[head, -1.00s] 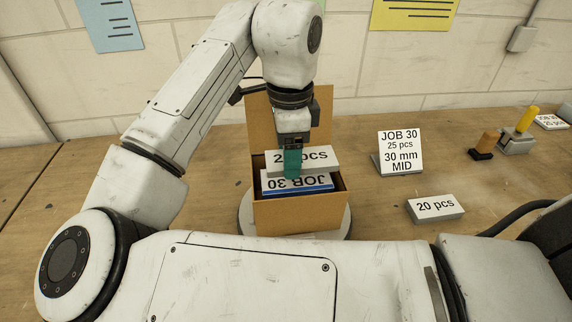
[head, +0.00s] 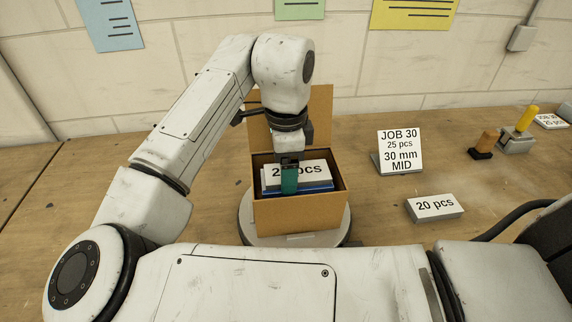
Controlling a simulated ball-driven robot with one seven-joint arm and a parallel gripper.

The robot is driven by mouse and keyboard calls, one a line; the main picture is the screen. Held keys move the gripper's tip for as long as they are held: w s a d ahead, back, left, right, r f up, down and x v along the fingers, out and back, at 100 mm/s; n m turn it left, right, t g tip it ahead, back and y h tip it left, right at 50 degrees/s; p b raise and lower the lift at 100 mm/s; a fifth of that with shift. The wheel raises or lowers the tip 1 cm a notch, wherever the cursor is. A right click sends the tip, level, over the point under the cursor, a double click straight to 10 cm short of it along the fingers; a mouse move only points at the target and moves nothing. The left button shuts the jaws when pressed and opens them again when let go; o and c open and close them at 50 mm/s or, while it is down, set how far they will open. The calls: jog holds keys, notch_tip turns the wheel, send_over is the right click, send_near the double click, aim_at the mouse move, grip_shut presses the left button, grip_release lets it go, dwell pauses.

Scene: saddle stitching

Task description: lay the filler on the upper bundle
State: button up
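A cardboard box (head: 297,212) with its lid up stands on a round grey turntable (head: 250,226). Inside it lies a bundle with a blue edge (head: 318,186); its top label is now covered. A pale block labelled "2? pcs" (head: 313,170), its middle digit hidden, lies over that bundle inside the box. My gripper (head: 289,185) reaches down into the box with its teal fingers at the block's front side. The fingers overlap the block in this view, and I cannot tell whether they still grip it.
A sign reading "JOB 30, 25 pcs, 30 mm, MID" (head: 400,150) stands right of the box. A second block labelled "20 pcs" (head: 435,207) lies nearer on the table. Wooden- and yellow-handled tools (head: 518,135) are at the far right. Table between box and sign is clear.

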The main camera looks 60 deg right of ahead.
jog(key=shift+o, duration=1)
notch_tip(320, 180, up, 12)
jog(key=shift+r, duration=0.2)
